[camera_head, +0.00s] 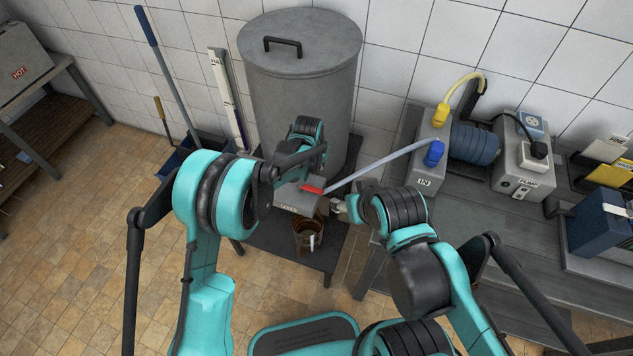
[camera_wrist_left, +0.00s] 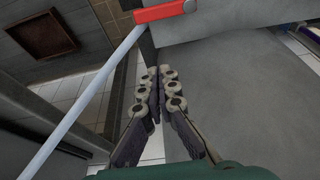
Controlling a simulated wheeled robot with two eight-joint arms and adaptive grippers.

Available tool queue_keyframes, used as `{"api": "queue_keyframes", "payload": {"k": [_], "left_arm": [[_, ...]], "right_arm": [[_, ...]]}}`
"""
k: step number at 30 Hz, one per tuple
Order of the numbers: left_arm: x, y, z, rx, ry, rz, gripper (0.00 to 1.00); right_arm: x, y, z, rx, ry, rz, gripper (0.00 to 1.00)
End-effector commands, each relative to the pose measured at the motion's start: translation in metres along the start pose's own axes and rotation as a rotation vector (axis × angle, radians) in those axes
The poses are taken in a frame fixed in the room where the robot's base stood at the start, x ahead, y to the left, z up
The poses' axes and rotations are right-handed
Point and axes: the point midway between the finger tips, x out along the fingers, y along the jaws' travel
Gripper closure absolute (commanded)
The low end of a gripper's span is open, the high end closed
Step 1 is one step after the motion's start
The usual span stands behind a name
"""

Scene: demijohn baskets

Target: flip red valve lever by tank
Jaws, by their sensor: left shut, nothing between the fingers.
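The red valve lever (camera_head: 312,188) lies on a grey box in front of the big grey tank (camera_head: 300,85). In the left wrist view the red lever (camera_wrist_left: 160,12) shows at the top edge, lying sideways with a round pivot at its right end. My left gripper (camera_wrist_left: 157,92) is shut and empty, its fingertips apart from the lever in that picture. In the head view its fingers are hidden behind my left wrist, beside the tank. My right gripper (camera_head: 338,206) is just right of the grey box; its finger opening is too small to make out.
A pale hose (camera_head: 378,165) runs from beside the lever to a blue fitting (camera_head: 434,153) on the bench at right. A brown jar (camera_head: 308,236) stands below the grey box. The pump (camera_head: 524,165) is on the bench. Tiled floor (camera_head: 75,235) is open at left.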

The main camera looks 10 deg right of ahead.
Motion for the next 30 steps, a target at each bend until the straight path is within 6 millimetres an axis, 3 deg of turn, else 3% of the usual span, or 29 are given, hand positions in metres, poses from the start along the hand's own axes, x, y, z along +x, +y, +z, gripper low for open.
{"api": "queue_keyframes", "payload": {"k": [8, 21, 24, 30], "left_arm": [[0.016, 0.000, 0.000, 0.000, 0.001, 0.000, 1.00], [0.107, 0.000, 0.001, 0.000, 0.001, 0.000, 1.00], [0.096, -0.001, 0.019, -0.001, 0.001, 0.000, 1.00], [0.088, 0.000, 0.035, -0.001, 0.001, 0.000, 1.00]], "right_arm": [[0.005, 0.000, 0.004, 0.000, 0.000, 0.000, 0.44], [0.032, 0.000, 0.023, 0.000, 0.000, 0.000, 0.44], [0.036, 0.000, 0.026, 0.000, 0.000, 0.000, 0.44], [0.040, 0.000, 0.029, 0.000, 0.000, 0.000, 0.44]]}}
